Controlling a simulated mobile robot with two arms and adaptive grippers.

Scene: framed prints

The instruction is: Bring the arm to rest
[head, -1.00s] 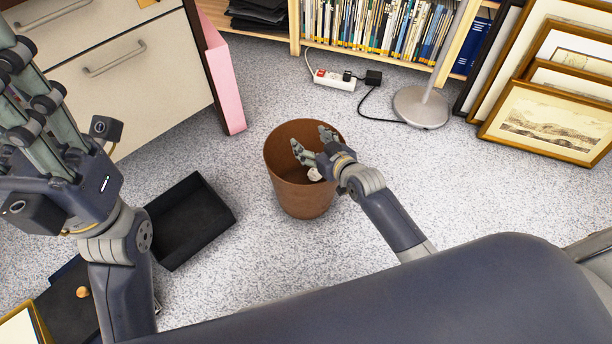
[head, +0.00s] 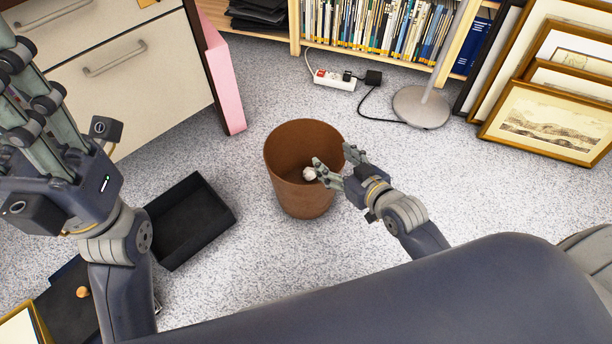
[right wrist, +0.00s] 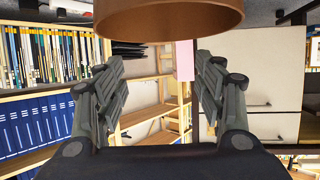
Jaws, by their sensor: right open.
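My right gripper (head: 337,165) is open and empty, at the right rim of a brown waste bin (head: 290,160). A small whitish crumpled thing (head: 309,174) shows inside the bin, by the gripper's fingertips. In the right wrist view the two fingers of the right gripper (right wrist: 160,95) stand well apart with nothing between them, and the rim of the bin (right wrist: 170,18) hangs across the top. My left gripper (head: 30,100) is raised close to the camera at the left edge, its fingers pointing up; I cannot tell whether it is open.
A black tray (head: 190,222) lies on the speckled floor left of the bin. A lamp base (head: 422,106), a power strip (head: 334,79) and a bookshelf (head: 375,50) are behind. Framed prints (head: 548,122) lean at the right. A drawer cabinet (head: 120,75) stands at the left.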

